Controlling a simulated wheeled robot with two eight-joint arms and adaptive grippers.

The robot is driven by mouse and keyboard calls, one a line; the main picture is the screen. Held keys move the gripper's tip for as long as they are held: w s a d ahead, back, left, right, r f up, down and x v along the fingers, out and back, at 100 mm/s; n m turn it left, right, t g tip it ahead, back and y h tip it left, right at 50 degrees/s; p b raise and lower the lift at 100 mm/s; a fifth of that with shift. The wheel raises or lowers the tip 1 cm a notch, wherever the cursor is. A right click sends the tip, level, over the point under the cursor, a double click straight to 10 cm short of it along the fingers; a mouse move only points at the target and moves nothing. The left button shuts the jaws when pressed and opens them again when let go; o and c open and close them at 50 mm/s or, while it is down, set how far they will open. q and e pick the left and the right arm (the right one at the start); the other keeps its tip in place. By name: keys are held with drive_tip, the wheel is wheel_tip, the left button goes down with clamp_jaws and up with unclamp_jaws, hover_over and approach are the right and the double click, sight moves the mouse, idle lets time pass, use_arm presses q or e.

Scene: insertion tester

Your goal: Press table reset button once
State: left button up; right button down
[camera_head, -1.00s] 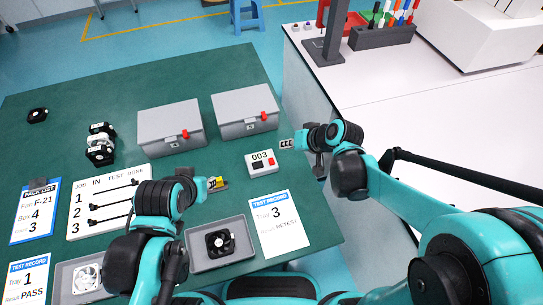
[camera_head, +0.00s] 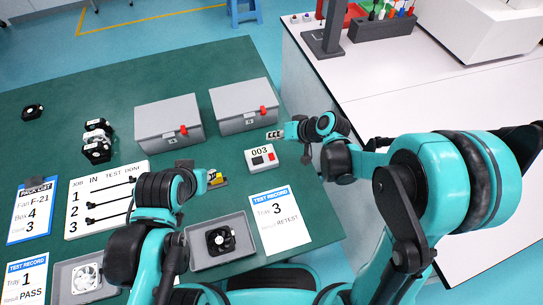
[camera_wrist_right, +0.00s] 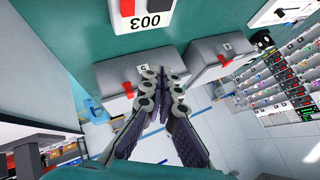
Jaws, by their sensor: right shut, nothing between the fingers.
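A small white box (camera_head: 262,166) marked 003 lies on the green table near its right edge. It has a black button (camera_head: 257,160) and a red button (camera_head: 271,157) on top. My right gripper (camera_head: 273,135) is shut and empty, just beyond the box's upper right corner, apart from it. In the right wrist view the shut fingertips (camera_wrist_right: 162,74) are in front of a grey box, and the white box (camera_wrist_right: 148,22) is at the top edge, partly cut off. My left gripper (camera_head: 213,178) is by a small yellow part; its fingers are too unclear to judge.
Two grey lidded boxes (camera_head: 168,124) (camera_head: 240,105) with red latches stand behind the white box. A test record card (camera_head: 280,217) and a grey tray with a black fan (camera_head: 220,240) lie in front. A white counter (camera_head: 400,90) is at the right.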

sight(273, 157)
wheel_tip(273, 157, down, 8)
drive_tip(key=b, duration=0.6)
drive_tip(key=shift+f+b, duration=0.15)
drive_tip(key=shift+b, duration=0.15)
drive_tip(key=shift+f, duration=0.1)
idle(0.8)
drive_tip(key=shift+f+b, duration=0.35)
drive_tip(key=shift+b, duration=0.05)
drive_tip(key=shift+f, duration=0.4)
idle(0.6)
drive_tip(key=shift+r, duration=0.15)
drive_tip(key=shift+r+p, duration=0.7)
drive_tip(key=shift+r, duration=0.05)
